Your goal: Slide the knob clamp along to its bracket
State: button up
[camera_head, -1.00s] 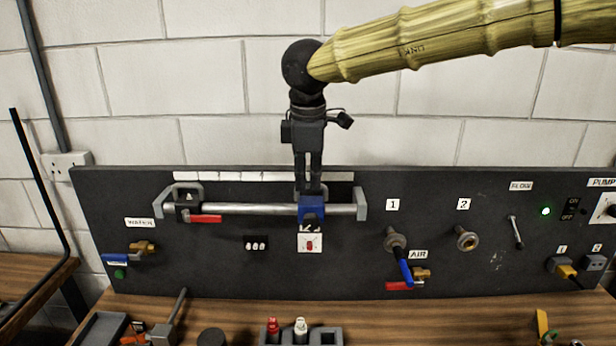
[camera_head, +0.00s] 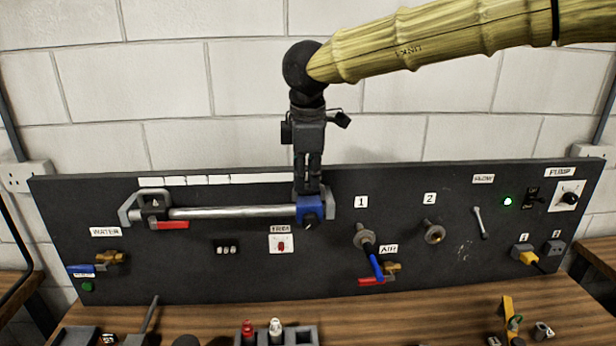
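The knob clamp is a blue block (camera_head: 311,208) with a dark knob on its front, on a horizontal silver rail (camera_head: 235,212). It sits at the rail's right end, beside the grey right-end bracket (camera_head: 330,204). It looks very close to the bracket; I cannot tell if they touch. My gripper (camera_head: 307,187) points straight down from above, its fingertips at the top of the blue clamp. A narrow gap shows between the fingers. Their tips are partly lost against the clamp, so I cannot tell whether they grip it or only press on it.
A black clamp with a red lever (camera_head: 173,225) is at the rail's left end, by another grey bracket (camera_head: 130,208). A blue-handled valve (camera_head: 375,262) and sockets are right of the rail on the dark panel (camera_head: 300,270). Several items stand on the wooden bench (camera_head: 440,310).

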jog(key=o, duration=0.4)
jog(key=shift+d, duration=0.25)
jog(key=shift+c, duration=0.2)
jog(key=shift+a, duration=0.2)
notch_tip(320, 180, up, 12)
jog(key=s, duration=0.2)
jog(key=shift+d+f, duration=0.15)
jog(key=shift+d, duration=0.15)
jog(key=shift+s, duration=0.1)
